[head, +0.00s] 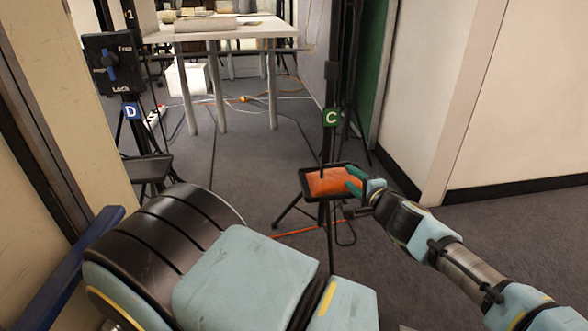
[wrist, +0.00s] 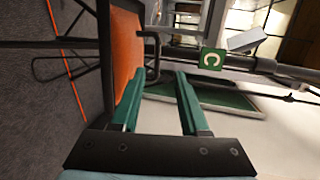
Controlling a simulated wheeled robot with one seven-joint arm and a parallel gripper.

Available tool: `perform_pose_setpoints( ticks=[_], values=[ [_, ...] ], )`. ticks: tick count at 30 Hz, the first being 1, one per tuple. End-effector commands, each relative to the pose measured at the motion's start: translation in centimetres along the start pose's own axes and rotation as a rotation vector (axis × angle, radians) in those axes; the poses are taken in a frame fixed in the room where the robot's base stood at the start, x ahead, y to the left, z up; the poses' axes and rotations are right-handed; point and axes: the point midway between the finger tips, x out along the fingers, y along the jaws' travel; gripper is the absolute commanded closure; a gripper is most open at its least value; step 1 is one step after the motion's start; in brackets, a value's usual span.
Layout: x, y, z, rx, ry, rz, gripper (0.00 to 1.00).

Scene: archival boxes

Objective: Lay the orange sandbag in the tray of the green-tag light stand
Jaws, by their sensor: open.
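The orange sandbag (head: 330,183) lies in the black tray (head: 304,186) of the light stand with the green C tag (head: 331,117). My gripper (head: 352,180) is at the right end of the tray, its teal fingers over or beside the bag's right end. In the wrist view my gripper (wrist: 160,76) is open, with nothing visible between its fingers. The orange sandbag (wrist: 126,50) is beside the left finger there; I cannot tell whether they touch. The green C tag (wrist: 212,60) is right of the fingers. The bag's underside is hidden.
A stand with a blue D tag (head: 133,112) and its own empty-looking tray (head: 146,168) is at the left. A white table (head: 240,31) stands at the back. Cables lie on the floor, including an orange one (head: 297,231). A pale wall (head: 525,110) is at the right.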

Motion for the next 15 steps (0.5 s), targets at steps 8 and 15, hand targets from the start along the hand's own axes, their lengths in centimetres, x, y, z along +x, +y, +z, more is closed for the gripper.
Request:
perform_pose_setpoints(
  ticks=[8,15],
  values=[
    [3.6,4.5,10.9,-0.102,-0.336,0.261,0.55],
    [1.5,8.8,19.0,-0.266,-0.645,0.593,0.55]
  ],
)
